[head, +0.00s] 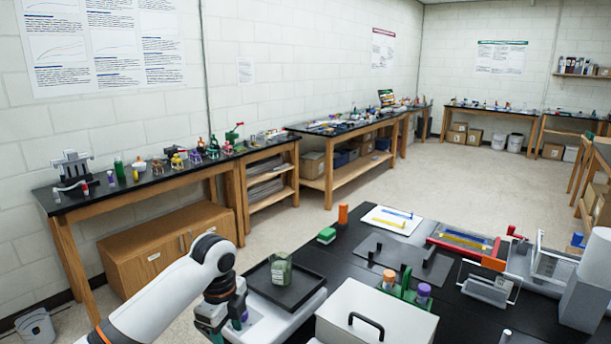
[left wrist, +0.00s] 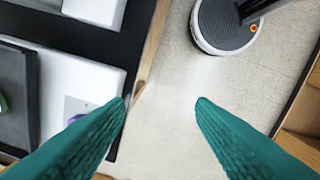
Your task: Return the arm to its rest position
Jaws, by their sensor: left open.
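My left arm (head: 165,300) comes in from the lower left of the head view and bends down at its wrist. Its teal gripper (head: 222,325) points down beside the near left edge of the black table, partly cut off by the picture's bottom. In the left wrist view the two teal fingers (left wrist: 162,105) are wide apart with nothing between them. Bare floor and the table's wooden edge show below them. My right gripper is not in view.
A white device with a purple part (left wrist: 78,120) is close to the left gripper. A green jar (head: 281,270) stands on a black tray (head: 300,296) just right of it. A white lidded box (head: 395,312) is farther right. Open floor (head: 285,240) lies beyond the table.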

